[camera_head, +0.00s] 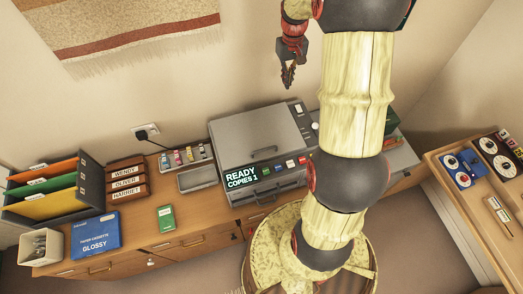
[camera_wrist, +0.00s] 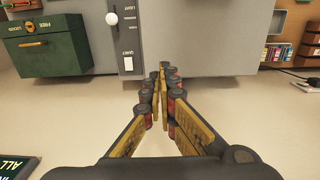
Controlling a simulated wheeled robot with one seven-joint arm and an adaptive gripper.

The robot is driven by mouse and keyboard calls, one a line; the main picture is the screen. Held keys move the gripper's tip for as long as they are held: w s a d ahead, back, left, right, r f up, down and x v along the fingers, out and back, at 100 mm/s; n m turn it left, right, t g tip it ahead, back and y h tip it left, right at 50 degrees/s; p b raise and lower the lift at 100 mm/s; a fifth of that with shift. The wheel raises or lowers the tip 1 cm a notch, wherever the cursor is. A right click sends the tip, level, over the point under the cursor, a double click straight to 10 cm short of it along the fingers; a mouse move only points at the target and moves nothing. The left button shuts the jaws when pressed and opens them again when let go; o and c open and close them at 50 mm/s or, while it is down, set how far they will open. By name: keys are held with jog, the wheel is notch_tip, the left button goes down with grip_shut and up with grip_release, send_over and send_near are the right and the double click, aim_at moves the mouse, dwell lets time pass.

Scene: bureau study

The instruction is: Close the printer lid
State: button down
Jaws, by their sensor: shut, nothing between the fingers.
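The grey printer (camera_head: 268,187) stands on the wooden desk, its display reading "READY COPIES 1". Its flat grey lid (camera_head: 258,136) appears to lie down over the top; any small gap under it cannot be told. My gripper (camera_head: 288,80) is shut and empty, raised above the back of the printer near the wall, apart from the lid in the head view. In the wrist view my gripper (camera_wrist: 163,72) points toward the printer's grey surface (camera_wrist: 215,35), beside the control strip with a white knob (camera_wrist: 112,18). Contact there cannot be told.
A green box (camera_wrist: 45,45) is beside the printer. A grey tray (camera_head: 197,179), ink cartridges (camera_head: 185,156), labelled wooden trays (camera_head: 127,178), a file holder (camera_head: 60,207) and a blue paper box (camera_head: 92,233) stand left. A second desk (camera_head: 462,191) is at right. My arm hides the printer's right part.

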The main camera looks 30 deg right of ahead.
notch_tip(320, 180, up, 6)
jog(key=p, duration=0.3)
dwell(1.2)
